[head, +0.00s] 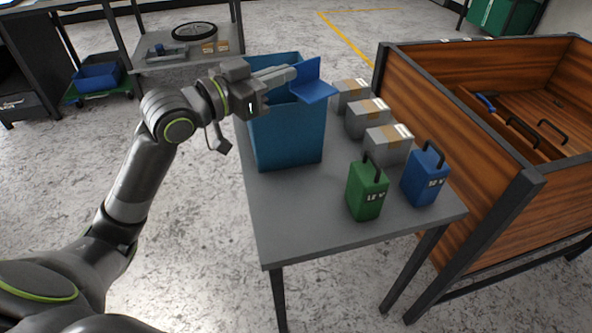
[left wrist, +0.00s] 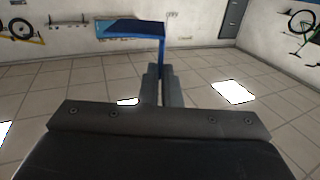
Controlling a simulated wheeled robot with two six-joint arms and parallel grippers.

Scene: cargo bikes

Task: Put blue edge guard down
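The blue edge guard (head: 314,84) is an angled blue piece in the head view. My left gripper (head: 291,75) is shut on it and holds it over the right rim of a tall blue bin (head: 290,135). In the left wrist view the guard (left wrist: 137,27) shows at the tips of the fingers (left wrist: 162,76), with a flat blue plate reaching left. The bin stands on a grey table (head: 300,222). Whether the guard touches the bin's rim is hard to tell. My right gripper is in neither view.
Three grey boxes (head: 386,146) with tape stand right of the bin. A green case (head: 366,190) and a blue case (head: 426,177) stand near the table's front right. A wooden cargo box (head: 470,160) borders the table's right side. The table's front left is clear.

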